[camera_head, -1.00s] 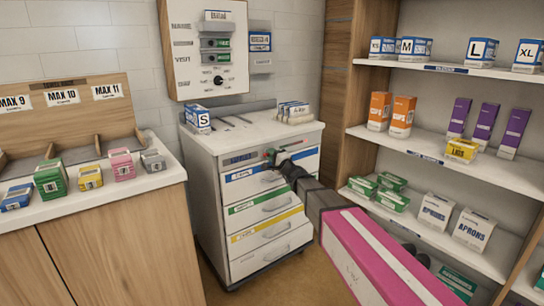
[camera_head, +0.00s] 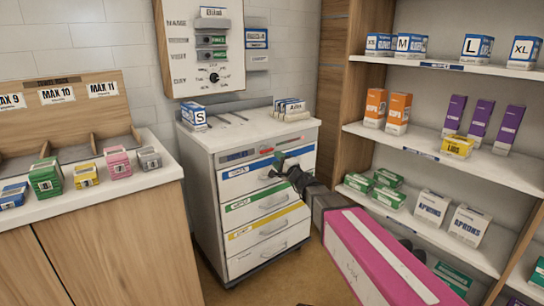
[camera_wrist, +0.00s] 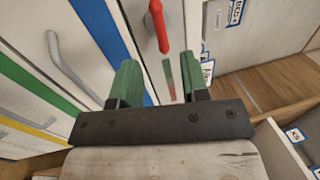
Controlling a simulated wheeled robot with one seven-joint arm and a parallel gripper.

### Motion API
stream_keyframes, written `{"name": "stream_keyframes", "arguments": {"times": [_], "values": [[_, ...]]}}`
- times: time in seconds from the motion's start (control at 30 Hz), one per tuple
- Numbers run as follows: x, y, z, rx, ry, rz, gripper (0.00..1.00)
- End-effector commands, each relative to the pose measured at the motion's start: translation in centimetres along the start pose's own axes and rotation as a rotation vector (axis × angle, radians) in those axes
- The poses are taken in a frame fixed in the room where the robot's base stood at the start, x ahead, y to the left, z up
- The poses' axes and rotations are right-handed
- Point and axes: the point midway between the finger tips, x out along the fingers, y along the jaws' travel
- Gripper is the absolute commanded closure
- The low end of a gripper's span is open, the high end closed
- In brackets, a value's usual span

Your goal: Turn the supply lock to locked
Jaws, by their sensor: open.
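The supply cart (camera_head: 202,180) stands in the middle of the head view. A red lever (camera_wrist: 158,25), apparently the supply lock, is on its front top band. It shows small in the head view (camera_head: 266,151), left of my gripper. In the wrist view it lies ahead of the fingers, its lower end pointing toward the gap. A red-and-green strip (camera_wrist: 170,78) is beside it. My gripper (camera_wrist: 166,80) has green fingers spread apart with nothing between them. In the head view my gripper (camera_head: 279,161) is at the cart's upper front, apart from the lever.
Drawer handles (camera_wrist: 66,62) stick out of the cart front close to my gripper. Shelves of boxes (camera_head: 425,156) stand on the right. A counter (camera_head: 110,197) with small boxes is on the left. A dial board (camera_head: 206,50) hangs above the cart.

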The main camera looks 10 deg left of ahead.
Motion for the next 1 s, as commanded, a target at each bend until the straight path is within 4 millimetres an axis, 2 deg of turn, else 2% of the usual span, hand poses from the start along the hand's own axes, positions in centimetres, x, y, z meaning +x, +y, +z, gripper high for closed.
{"name": "stream_keyframes", "arguments": {"times": [0.03,0.2,0.67,0.87,1.0], "values": [[-1.4,-0.1,0.2,0.0,0.0,0.001,0.59],[-3.5,-0.1,0.1,0.0,0.0,0.0,0.59],[-4.0,0.1,0.0,-0.01,-0.009,0.006,0.59],[-6.3,1.6,-0.1,-0.106,-0.083,0.082,0.59],[-9.1,3.8,-0.3,-0.205,-0.174,0.19,0.59]]}}
